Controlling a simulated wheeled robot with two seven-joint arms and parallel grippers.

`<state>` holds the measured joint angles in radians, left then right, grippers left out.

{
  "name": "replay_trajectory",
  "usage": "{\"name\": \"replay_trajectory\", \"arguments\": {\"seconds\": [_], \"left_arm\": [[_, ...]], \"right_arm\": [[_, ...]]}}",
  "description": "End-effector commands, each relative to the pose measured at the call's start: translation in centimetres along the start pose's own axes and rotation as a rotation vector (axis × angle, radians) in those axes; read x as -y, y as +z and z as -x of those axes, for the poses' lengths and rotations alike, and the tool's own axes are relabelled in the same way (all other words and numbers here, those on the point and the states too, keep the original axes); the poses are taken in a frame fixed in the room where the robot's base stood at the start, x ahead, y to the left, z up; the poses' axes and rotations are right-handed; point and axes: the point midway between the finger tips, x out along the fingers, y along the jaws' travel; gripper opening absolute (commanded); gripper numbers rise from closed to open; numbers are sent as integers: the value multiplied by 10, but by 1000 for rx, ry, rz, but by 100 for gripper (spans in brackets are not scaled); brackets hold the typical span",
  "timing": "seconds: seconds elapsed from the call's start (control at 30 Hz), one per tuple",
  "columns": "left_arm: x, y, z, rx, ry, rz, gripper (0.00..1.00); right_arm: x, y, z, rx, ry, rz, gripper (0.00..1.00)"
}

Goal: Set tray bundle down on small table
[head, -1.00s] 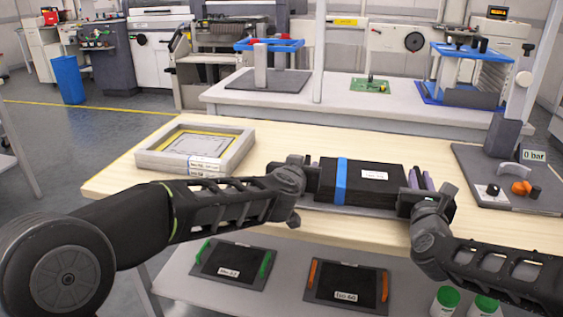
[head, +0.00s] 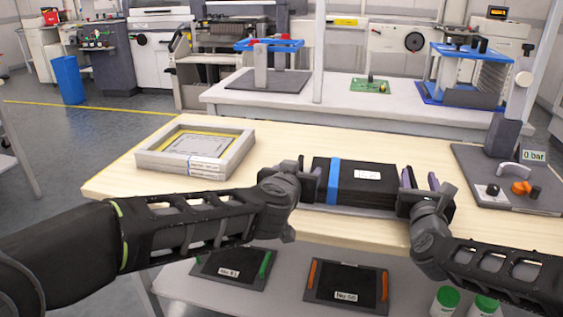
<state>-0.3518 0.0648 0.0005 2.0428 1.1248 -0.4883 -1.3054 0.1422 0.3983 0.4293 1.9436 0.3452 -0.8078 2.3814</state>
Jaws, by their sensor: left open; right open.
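The tray bundle (head: 375,186) is a flat black stack with a blue band and a white label. It lies level at the front edge of the light wooden table (head: 300,140), with a thin grey strip showing under its front. My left gripper (head: 296,178) is open at the bundle's left side. My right gripper (head: 418,184) is open at its right side, its purple-grey fingers partly showing. The arms' wrists hide parts of both grippers, so I cannot tell whether any finger still touches the bundle.
A pale frame stack (head: 240,157) stands on the table's left. A grey fixture plate (head: 465,163) with a gauge, knobs and a post is on the right. A lower shelf (head: 195,288) holds black trays and green-capped bottles (head: 446,298). Bare wood lies behind the bundle.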

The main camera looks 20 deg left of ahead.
Motion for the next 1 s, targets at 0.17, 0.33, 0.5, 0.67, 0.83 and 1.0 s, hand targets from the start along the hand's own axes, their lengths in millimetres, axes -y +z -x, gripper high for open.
{"name": "replay_trajectory", "arguments": {"seconds": [0.17, 0.33, 0.5, 0.67, 0.83, 1.0], "left_arm": [[1, 0, 0, 0, -2, 0, 65], [1, 0, 0, 0, -3, 1, 65], [1, 0, 0, 0, -3, 1, 65], [1, 0, 0, 0, -3, 1, 65], [2, 0, 0, 0, -3, 1, 65], [1, 0, 0, 0, -3, 1, 65]], "right_arm": [[-2, 0, 0, -1, 3, 0, 65], [-2, 0, 0, -1, 3, 0, 71], [-1, 0, 1, -1, 3, 0, 71], [-1, 0, 9, -1, 3, 0, 71], [-1, 0, 33, 0, 3, 2, 71], [-2, 1, 69, 0, 5, 3, 71]]}}
